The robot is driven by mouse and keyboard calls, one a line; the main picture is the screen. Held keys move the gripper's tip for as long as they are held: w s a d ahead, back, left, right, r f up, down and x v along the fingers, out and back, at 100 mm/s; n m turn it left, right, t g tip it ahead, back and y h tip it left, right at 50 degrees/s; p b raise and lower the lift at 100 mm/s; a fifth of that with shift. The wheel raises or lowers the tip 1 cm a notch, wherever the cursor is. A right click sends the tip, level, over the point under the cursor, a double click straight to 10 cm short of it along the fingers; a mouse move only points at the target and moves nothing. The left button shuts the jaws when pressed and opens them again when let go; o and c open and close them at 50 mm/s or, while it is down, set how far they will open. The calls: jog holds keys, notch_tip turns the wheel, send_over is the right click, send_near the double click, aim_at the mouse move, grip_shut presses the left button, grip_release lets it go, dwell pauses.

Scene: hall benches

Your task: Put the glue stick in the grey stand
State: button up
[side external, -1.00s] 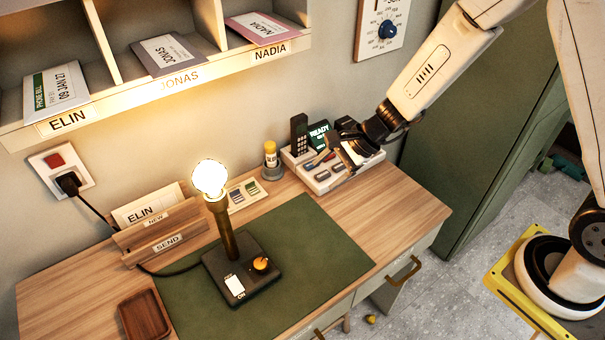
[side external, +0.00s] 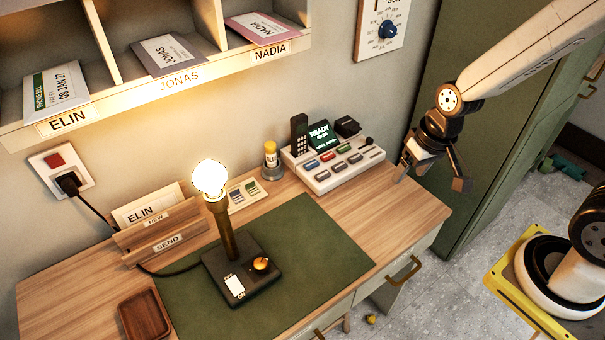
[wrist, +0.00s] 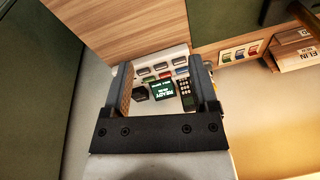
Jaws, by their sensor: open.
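The glue stick (side external: 270,154) is yellow with a white cap and stands upright in the small grey stand (side external: 272,172) at the back of the desk, left of the white console. My gripper (side external: 430,182) is open and empty above the desk's right end, well to the right of the glue stick and stand. In the wrist view my gripper (wrist: 165,82) shows its two fingers spread, with the console beyond them. I cannot make out the glue stick or the stand in the wrist view.
The white console (side external: 332,168) with a READY screen, handset and coloured buttons stands at the back right. A lit lamp (side external: 233,240) stands on the green mat (side external: 320,235). A wooden letter holder (side external: 165,232) and brown tray (side external: 144,316) are at left. A green cabinet (side external: 480,150) stands right.

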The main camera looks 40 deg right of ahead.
jog(key=shift+s+d+r+n+h, duration=0.25)
jog(key=shift+d+n, duration=0.1)
jog(key=shift+n, duration=0.2)
jog(key=shift+s+d+r+n+h, duration=0.15)
jog(key=shift+s+d+n, duration=0.15)
jog(key=shift+n, duration=0.25)
